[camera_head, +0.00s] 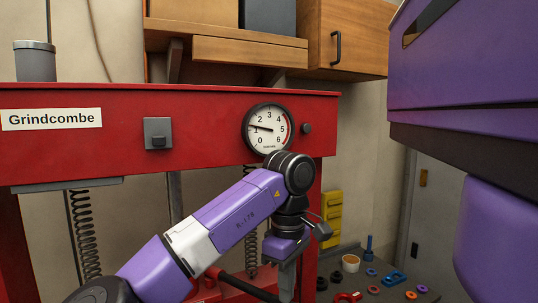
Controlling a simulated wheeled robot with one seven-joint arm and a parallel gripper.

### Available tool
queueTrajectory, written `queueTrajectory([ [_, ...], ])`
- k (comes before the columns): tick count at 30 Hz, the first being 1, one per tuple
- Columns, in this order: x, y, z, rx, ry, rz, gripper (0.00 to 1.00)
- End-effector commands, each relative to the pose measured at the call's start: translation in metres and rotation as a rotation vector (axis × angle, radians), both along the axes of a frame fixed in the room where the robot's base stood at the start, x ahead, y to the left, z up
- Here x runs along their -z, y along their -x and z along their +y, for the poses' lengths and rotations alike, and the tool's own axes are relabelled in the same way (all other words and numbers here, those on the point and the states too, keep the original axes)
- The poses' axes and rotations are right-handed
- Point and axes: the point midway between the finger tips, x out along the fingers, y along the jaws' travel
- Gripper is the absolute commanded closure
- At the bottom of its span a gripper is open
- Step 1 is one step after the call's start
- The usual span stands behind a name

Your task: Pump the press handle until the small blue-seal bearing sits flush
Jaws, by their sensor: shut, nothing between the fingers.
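The red press frame (200,100) with the Grindcombe label fills the left and middle of the head view. Its round gauge (267,128) has the needle close to 1. A dark bar (247,288), possibly the press handle, slants low in the view, left of my gripper. My gripper (286,284) points down in front of the frame's right post, shut and empty. I cannot tell whether it touches the bar. The press bed and any bearing in it are out of view or hidden by my arm.
On the grey bench (345,280) at lower right lie several small coloured rings, a blue part (394,278), a red part (347,297) and a small cup (350,263). A yellow rack (332,217) stands behind. Wooden cabinets (345,38) hang above.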

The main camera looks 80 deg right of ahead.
Motion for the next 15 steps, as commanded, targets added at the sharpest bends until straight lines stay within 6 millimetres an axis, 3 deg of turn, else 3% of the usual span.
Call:
queueTrajectory([
  [15, 0.03, 0.0, 0.0, -0.002, 0.0, -0.001, 1.0],
])
